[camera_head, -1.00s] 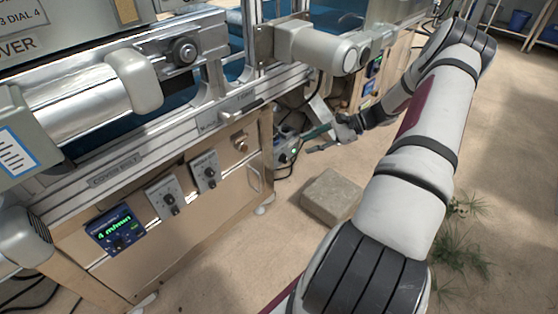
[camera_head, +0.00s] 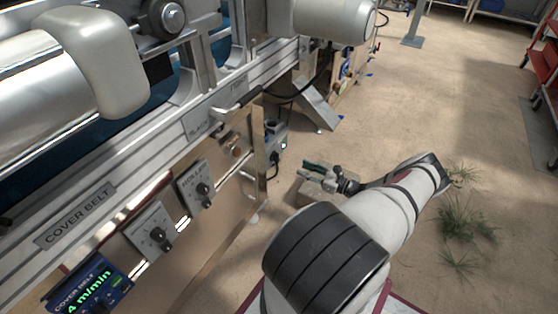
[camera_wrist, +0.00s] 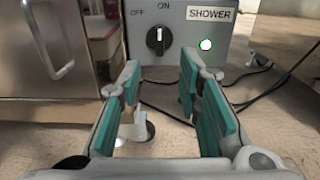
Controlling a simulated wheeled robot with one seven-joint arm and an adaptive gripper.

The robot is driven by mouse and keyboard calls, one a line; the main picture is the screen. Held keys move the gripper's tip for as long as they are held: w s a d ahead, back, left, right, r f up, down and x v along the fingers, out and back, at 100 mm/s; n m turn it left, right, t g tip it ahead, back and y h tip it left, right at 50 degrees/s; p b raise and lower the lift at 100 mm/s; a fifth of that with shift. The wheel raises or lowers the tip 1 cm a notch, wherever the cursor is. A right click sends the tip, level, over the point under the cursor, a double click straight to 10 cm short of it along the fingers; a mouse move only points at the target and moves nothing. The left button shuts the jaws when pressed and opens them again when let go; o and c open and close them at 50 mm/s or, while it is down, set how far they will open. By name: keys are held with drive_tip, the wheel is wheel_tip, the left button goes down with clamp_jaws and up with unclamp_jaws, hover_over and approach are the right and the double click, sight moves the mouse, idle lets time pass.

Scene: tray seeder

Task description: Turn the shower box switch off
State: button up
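The shower box (camera_wrist: 225,40) is a grey box with a SHOWER label, in the upper part of the wrist view. Its black rotary switch (camera_wrist: 158,40) has a white mark that stands about upright, toward ON; OFF is printed to the left. In the head view the box (camera_head: 276,138) is small, beyond the end of the seeder's panel. My gripper (camera_wrist: 161,70) is open and empty, its teal fingers apart below and in front of the switch. It also shows in the head view (camera_head: 308,167), right of the box and apart from it.
A metal panel with a handle (camera_wrist: 62,40) stands left of the box. Black cables (camera_wrist: 285,75) run on its right. Floor to the right is open, with grass tufts (camera_head: 468,218).

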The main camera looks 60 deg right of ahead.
sight(279, 158)
drive_tip(key=w, duration=0.3)
drive_tip(key=w+b, duration=0.1)
drive_tip(key=w, duration=0.3)
drive_tip(key=w+b, duration=0.1)
drive_tip(key=w, duration=0.3)
drive_tip(key=shift+a, duration=0.4)
clamp_jaws()
